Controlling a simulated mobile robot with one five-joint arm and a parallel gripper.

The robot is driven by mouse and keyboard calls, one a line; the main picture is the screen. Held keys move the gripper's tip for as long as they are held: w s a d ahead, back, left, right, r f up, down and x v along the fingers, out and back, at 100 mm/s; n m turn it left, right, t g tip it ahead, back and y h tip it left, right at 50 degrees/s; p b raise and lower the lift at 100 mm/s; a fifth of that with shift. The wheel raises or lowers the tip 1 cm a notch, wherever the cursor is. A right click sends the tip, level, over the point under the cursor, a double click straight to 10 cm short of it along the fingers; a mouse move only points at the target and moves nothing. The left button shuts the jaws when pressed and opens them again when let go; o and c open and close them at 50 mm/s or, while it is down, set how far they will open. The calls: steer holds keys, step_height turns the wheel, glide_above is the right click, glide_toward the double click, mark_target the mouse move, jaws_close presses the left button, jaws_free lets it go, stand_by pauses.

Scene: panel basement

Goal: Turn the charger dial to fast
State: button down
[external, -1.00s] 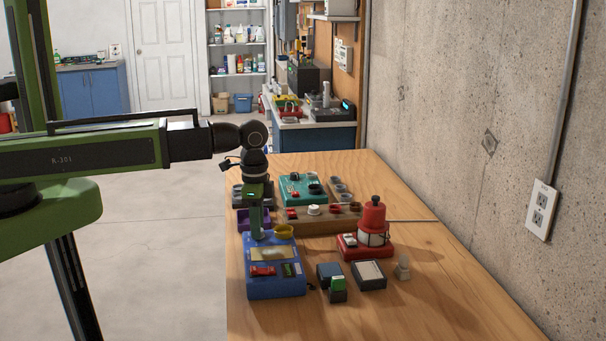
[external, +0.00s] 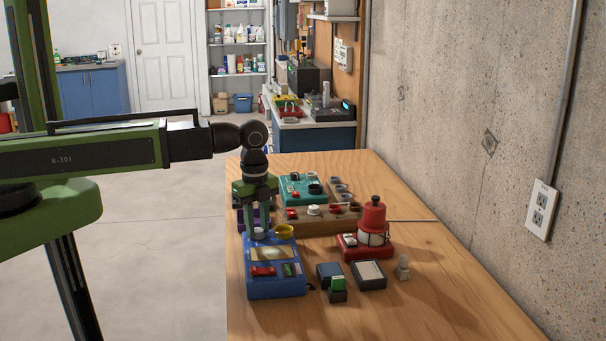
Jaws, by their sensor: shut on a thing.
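A blue charger box (external: 276,287) stands at the left front of the wooden table, with a pale panel, a red switch and a dark green-edged slot on its sloped face. A small grey dial (external: 259,233) sits at its back left, beside a yellow ring (external: 284,231). My gripper (external: 260,230) points straight down and is shut on the grey dial, one green finger on each side. The dial's pointer and any marks around it are too small or hidden to read.
A red lantern-like device (external: 373,217) stands to the right. Small blocks (external: 331,280) and a pale-topped box (external: 369,274) lie in front of it. A teal box (external: 303,188) and a wooden tray (external: 322,223) are behind. The table's right front is clear.

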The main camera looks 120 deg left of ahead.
mark_target(258, 229)
steer(key=shift+m, duration=0.6)
steer(key=c, duration=1.1)
jaws_free()
step_height(258, 229, up, 18)
steer(key=p, duration=1.7)
steer(key=shift+f, duration=0.25)
steer(key=shift+f, duration=0.1)
